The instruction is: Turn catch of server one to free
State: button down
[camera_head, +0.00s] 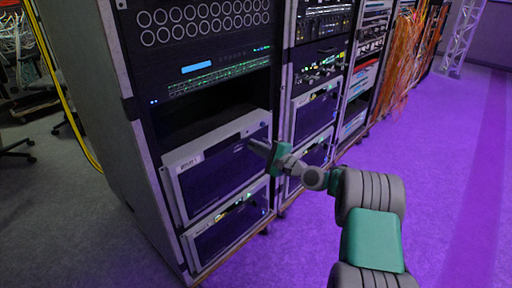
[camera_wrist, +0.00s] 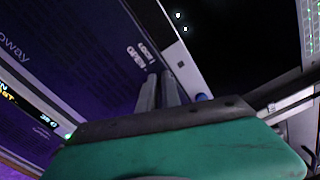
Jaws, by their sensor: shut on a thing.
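The server (camera_head: 222,165) is a grey-framed unit with a dark front and a small white label at its upper left, in the near rack. I take it as server one, but the label is too small to read surely. My gripper (camera_head: 256,147) is at the server's upper right front. In the wrist view my gripper (camera_wrist: 163,88) has its fingers close together beside the printed words LOCK and OPEN on the purple-lit front (camera_wrist: 95,55). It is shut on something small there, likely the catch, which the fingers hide. A small blue part shows right of the fingers.
Another similar unit (camera_head: 228,232) sits directly below. Above the server is a dark open bay (camera_head: 205,112). More racks stand to the right, with orange cables (camera_head: 403,55) farther along. A yellow cable (camera_head: 62,95) hangs at the left. The purple floor (camera_head: 440,150) at the right is clear.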

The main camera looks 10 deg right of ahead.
jog(key=shift+f+n+b, duration=0.15)
jog(key=shift+n+b, duration=0.3)
jog(key=shift+n, duration=0.6)
jog(key=shift+f+n+b, duration=0.15)
jog(key=shift+n+b, duration=0.25)
jog(key=shift+n, duration=0.65)
jog(key=c, duration=1.6)
grip_release()
jog(key=shift+o, duration=0.2)
jog(key=p+v, duration=0.2)
jog(key=v, duration=0.6)
